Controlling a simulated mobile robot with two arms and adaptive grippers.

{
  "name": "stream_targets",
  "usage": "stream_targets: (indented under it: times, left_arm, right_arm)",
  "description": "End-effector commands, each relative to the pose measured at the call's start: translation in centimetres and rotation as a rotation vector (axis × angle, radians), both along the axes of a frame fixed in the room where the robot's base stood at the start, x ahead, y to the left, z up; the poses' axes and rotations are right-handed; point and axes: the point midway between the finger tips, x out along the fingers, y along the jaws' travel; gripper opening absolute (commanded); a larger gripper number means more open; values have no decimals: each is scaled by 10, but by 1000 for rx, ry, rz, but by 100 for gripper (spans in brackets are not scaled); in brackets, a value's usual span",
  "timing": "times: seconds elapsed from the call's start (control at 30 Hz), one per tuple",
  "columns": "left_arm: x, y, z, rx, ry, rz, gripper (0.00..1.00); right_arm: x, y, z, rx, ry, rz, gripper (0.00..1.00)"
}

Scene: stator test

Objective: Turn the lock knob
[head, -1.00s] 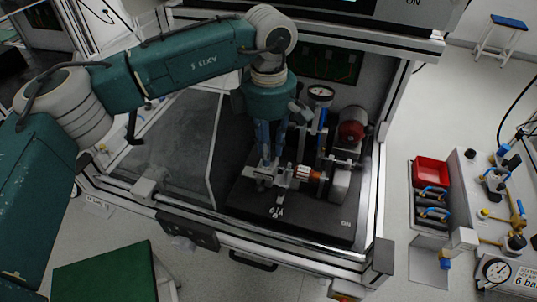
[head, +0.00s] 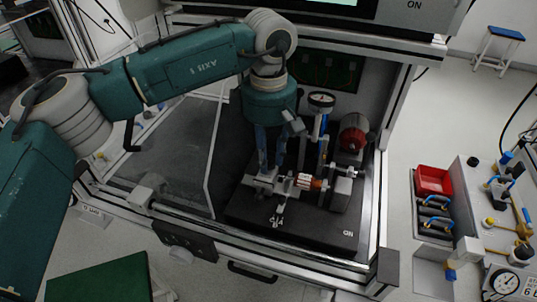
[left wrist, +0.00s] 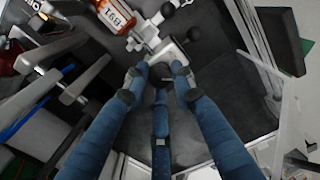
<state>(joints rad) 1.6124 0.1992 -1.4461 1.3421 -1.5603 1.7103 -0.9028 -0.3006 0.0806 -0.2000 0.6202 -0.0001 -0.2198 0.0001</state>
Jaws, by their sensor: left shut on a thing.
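My left gripper (head: 268,170) reaches down into the test cell from above and is shut at the metal clamp fixture (head: 262,184). In the left wrist view its blue fingers (left wrist: 157,88) close around a dark round knob (left wrist: 160,73) beside the pale clamp block (left wrist: 172,54). The fingers partly cover the knob, and its turned angle cannot be told. In the head view the fingers hide the knob. The copper-wound stator (head: 308,182) lies just right of the fixture; its labelled orange body shows at the top of the left wrist view (left wrist: 114,16). My right gripper is not in view.
A dial gauge (head: 321,100) and a red-ended motor (head: 354,136) stand behind the stator. The cell's frame rail (head: 290,258) borders the opening. A red bin (head: 433,180) sits on the bench at right.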

Motion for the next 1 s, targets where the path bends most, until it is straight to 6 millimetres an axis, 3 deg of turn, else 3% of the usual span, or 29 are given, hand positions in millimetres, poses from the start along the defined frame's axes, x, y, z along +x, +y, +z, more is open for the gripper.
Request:
stream_targets:
  times: [0.03, 0.07, 0.17, 0.43, 0.57, 1.0]
  left_arm:
    - [2, -1, 3, -5, -6, 0, 0]
    - [2, -1, 3, -5, -6, 1, 27]
    - [1, -1, 3, -4, -6, 1, 44]
    - [1, -1, 2, -1, -3, 1, 44]
    - [1, -1, 10, -3, -3, 1, 44]
    - [1, -1, 97, -3, -6, 2, 44]
  right_arm:
    - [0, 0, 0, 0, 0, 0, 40]
    - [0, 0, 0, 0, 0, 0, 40]
    - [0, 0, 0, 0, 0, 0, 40]
    - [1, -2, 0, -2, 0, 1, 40]
    - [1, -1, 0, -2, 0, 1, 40]
    - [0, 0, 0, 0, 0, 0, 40]
